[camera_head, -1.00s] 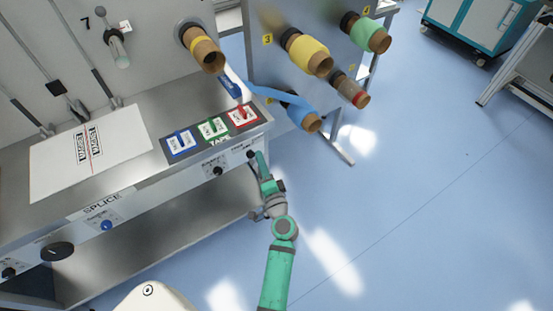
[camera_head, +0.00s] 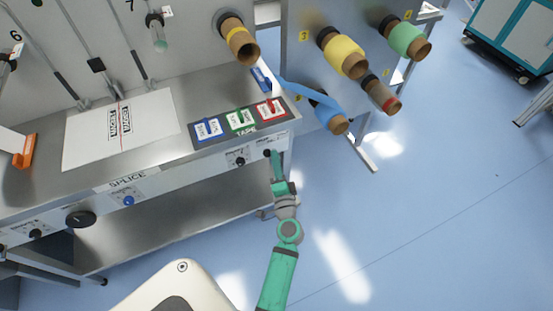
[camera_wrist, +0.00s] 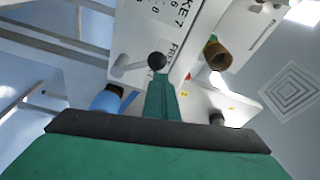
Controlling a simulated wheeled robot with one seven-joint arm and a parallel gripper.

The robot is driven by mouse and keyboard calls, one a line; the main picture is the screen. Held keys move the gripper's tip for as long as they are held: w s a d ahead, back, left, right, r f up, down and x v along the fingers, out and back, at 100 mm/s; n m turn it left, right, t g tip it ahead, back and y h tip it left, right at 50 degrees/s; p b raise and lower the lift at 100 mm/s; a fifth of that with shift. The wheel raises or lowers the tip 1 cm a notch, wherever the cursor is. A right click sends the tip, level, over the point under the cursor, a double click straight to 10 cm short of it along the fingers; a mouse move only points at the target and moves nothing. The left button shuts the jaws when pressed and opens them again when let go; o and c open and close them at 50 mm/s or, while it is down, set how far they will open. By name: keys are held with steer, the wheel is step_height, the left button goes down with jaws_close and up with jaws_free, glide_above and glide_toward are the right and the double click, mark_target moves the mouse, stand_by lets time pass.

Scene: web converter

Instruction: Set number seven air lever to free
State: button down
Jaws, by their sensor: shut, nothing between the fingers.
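A small lever with a black ball knob (camera_head: 267,153) sits at the right end of the steel table's front panel. In the wrist view the black ball (camera_wrist: 157,61) stands on a pale metal stem, beside a white label panel (camera_wrist: 165,18) with lettering ending in "KE 7" and partly hidden letters starting "FR". My gripper (camera_head: 275,156) is shut and empty, its green fingertips right at the knob. In the wrist view the fingers (camera_wrist: 161,82) end just below the ball; I cannot tell whether they touch it.
Another black knob (camera_head: 240,161) is on the panel to the left. The steel table (camera_head: 165,140) carries a white splice sheet (camera_head: 90,140) and tape cards (camera_head: 240,120). Tape rolls (camera_head: 345,55) stick out from the machine at upper right. Blue floor (camera_head: 440,210) is open to the right.

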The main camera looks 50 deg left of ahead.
steer(key=shift+s, duration=0.15)
steer(key=s+d, duration=0.3)
steer(key=d, duration=0.8)
steer(key=shift+r, duration=0.35)
steer(key=shift+w+d, duration=0.15)
steer(key=shift+d, duration=0.05)
steer(key=s+d+f+t+h, duration=0.1)
steer(key=s+d+f+h, duration=0.25)
steer(key=d, duration=0.35)
steer(key=s+d+f+t+h, duration=0.1)
steer(key=s+d+f+h, duration=0.1)
steer(key=s+d+h, duration=0.3)
steer(key=s+d+f+t+h, duration=0.1)
steer(key=s+d+f+h, duration=0.15)
steer(key=d, duration=0.55)
steer(key=s+d+r+n+t+h, duration=0.2)
steer(key=s+d+r+n+h, duration=0.2)
steer(key=s+d+r, duration=0.5)
steer(key=shift+s+d+r+h, duration=0.3)
steer(key=shift+s+d+r, duration=0.05)
steer(key=shift+s+r, duration=0.6)
